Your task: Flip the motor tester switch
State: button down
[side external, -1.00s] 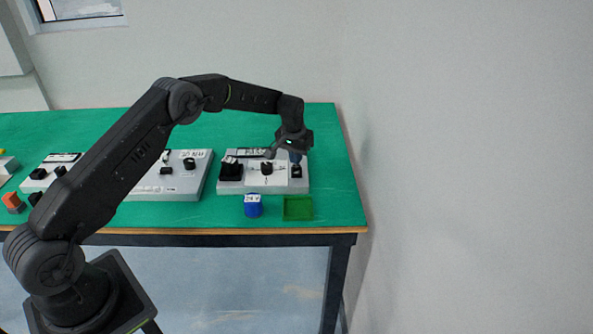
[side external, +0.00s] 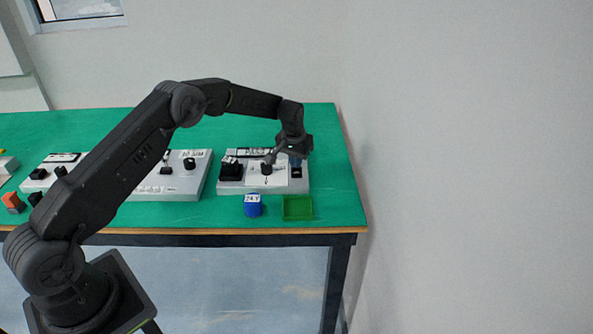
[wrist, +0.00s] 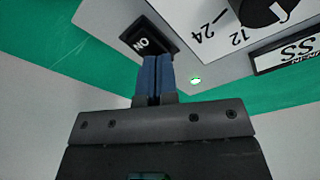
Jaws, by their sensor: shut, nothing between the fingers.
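The motor tester is a grey box (side external: 233,187) at the right end of the green table, with a dial knob (side external: 267,169) on its face. Its black rocker switch (side external: 297,175) sits at the box's right side. In the wrist view the switch (wrist: 140,42) carries the word "ON". My gripper (side external: 296,161) is over the switch. In the wrist view its blue fingertips (wrist: 157,60) are together, empty, at the switch's edge; I cannot tell whether they touch it. The wrist view also shows the dial knob (wrist: 262,8) with 12 and 24 marks.
A blue labelled block (side external: 253,207) and a green tray (side external: 285,216) are in front of the tester. Another grey box (side external: 190,188) stands to its left, partly behind my arm. An orange block (side external: 12,202) lies far left. The table right of the tester is clear.

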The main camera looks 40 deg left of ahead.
jog(key=shift+f, duration=0.2)
jog(key=shift+r, duration=3.6)
